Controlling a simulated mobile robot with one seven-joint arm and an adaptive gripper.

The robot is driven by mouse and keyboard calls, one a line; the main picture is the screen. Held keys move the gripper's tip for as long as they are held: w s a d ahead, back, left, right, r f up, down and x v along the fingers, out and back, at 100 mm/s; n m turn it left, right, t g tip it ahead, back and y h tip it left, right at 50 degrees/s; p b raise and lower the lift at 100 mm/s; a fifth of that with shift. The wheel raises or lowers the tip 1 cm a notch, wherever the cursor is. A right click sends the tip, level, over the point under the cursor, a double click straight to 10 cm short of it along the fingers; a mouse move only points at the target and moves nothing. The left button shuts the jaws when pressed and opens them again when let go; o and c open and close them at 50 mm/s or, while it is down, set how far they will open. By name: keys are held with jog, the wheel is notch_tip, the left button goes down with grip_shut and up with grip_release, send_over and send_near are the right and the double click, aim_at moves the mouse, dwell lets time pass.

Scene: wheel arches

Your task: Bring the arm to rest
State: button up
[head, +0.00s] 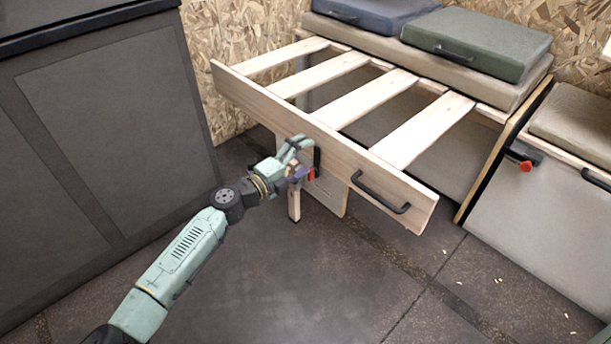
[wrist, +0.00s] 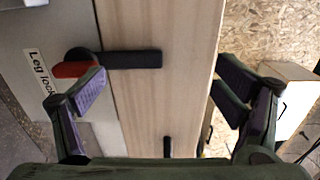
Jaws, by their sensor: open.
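My gripper (head: 297,163) is at the left part of the front board of a pulled-out slatted wooden frame, at the end of my outstretched green arm. In the wrist view my gripper (wrist: 160,95) has its two fingers wide apart, with the pale wooden board (wrist: 185,75) between and beyond them. Nothing is held. A red and black latch (wrist: 78,65) with a label reading "Leg lock" sits close to the left finger. The latch's red part (head: 311,175) also shows in the head view just beside the gripper. I cannot tell whether a finger touches it.
The slatted frame's front board (head: 340,150) carries a black handle (head: 380,192). A support leg (head: 294,205) stands below it. A dark cabinet (head: 110,130) is at the left. Cushions (head: 475,42) lie on the bench behind. Another bench with a red knob (head: 525,165) is right. Floor in front is clear.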

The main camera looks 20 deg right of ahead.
jog(key=shift+s+r, duration=0.15)
jog(key=shift+r, duration=0.7)
jog(key=shift+c, duration=0.8)
jog(key=shift+f, duration=0.1)
